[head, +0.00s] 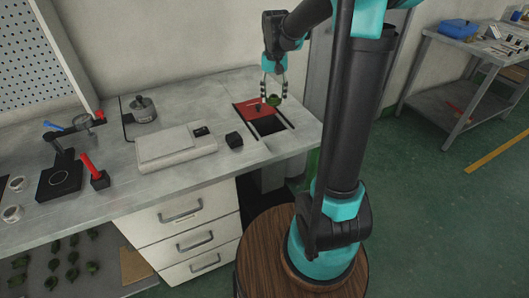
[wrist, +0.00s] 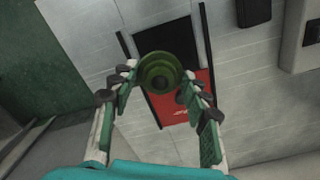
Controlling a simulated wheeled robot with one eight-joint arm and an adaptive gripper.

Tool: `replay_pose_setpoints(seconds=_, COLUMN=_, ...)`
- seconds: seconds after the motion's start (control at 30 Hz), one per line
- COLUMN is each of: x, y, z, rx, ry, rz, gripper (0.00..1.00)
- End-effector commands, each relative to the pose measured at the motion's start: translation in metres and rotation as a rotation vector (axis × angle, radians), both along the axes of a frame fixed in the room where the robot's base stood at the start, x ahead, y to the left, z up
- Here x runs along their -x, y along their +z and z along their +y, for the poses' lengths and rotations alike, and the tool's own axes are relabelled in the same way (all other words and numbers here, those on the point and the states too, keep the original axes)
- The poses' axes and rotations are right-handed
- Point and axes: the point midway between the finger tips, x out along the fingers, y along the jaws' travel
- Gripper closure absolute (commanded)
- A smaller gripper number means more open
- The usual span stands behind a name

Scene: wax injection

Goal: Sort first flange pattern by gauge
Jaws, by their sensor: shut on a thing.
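A green round flange pattern (wrist: 157,72) is held between the fingers of my gripper (wrist: 160,85) in the wrist view. In the head view, my gripper (head: 274,88) points down with the green pattern (head: 273,100) at its tips, above the right end of the bench. The panel (wrist: 203,92) is partly hidden by the pattern in the wrist view. I cannot tell which tool is the gauge.
A flat grey device (head: 175,147) and a small black block (head: 235,140) stand left of the opening. Farther left are a red-handled tool (head: 95,174), a black stand (head: 60,182) and a round pot (head: 143,110). Several green pieces lie on a low shelf (head: 110,265).

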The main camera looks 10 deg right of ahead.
Motion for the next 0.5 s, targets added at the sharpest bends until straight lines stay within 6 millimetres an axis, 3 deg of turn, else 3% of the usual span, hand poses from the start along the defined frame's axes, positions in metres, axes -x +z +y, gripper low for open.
replay_pose_setpoints(seconds=0.17, x=0.0, y=-0.007, z=0.0, rx=0.0, ry=0.0, rz=0.0, gripper=0.75)
replay_pose_setpoints(seconds=0.5, x=-0.001, y=-0.044, z=0.0, rx=0.0, ry=0.0, rz=0.0, gripper=0.75)
